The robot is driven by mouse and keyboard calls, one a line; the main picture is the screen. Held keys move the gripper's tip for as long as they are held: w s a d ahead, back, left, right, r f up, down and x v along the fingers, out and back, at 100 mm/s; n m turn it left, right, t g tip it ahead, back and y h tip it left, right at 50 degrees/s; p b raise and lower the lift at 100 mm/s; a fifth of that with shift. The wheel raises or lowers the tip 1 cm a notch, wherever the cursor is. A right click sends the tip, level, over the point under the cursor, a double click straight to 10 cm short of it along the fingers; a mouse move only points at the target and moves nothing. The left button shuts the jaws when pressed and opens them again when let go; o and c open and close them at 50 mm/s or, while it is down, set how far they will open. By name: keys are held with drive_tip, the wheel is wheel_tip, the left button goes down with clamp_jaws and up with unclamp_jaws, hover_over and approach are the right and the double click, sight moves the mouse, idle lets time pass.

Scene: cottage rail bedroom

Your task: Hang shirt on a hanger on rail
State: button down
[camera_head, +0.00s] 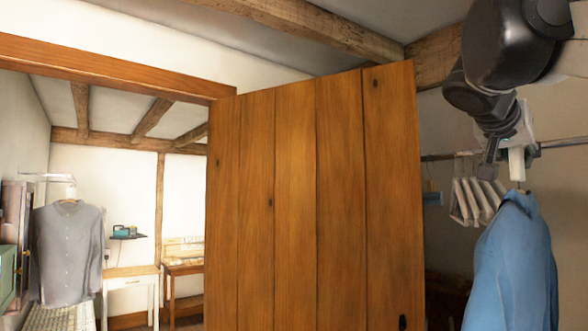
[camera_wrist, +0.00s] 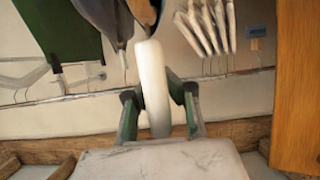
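The blue shirt (camera_head: 510,265) hangs upright at the right of the head view, with its hanger mostly hidden inside it. A white upright piece (camera_head: 517,164) stands just above its collar. My gripper (camera_head: 491,170) is at this white piece, in front of the rail (camera_head: 565,143). In the wrist view, which is upside down, my gripper (camera_wrist: 160,98) has its fingers on both sides of the white piece (camera_wrist: 152,75), seemingly closed on it. A dark edge of cloth (camera_wrist: 143,12) shows beyond it. I cannot tell whether the hanger's hook touches the rail.
Several empty white hangers (camera_head: 473,198) hang on the rail left of the shirt. A dark green garment (camera_wrist: 60,32) shows in the wrist view. A wooden door (camera_head: 315,200) stands left of the rail. A grey shirt (camera_head: 68,250) hangs in the far room.

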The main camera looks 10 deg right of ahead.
sight(514, 162)
drive_tip(key=shift+s+a+p, duration=0.1)
drive_tip(key=shift+s+a, duration=0.6)
drive_tip(key=shift+a, duration=0.45)
drive_tip(key=shift+s+a+p, duration=0.1)
drive_tip(key=shift+s+a, duration=0.65)
drive_tip(key=shift+a, duration=0.45)
drive_tip(key=shift+s+a+p, duration=0.1)
drive_tip(key=shift+s+a, duration=0.6)
drive_tip(key=shift+a, duration=0.45)
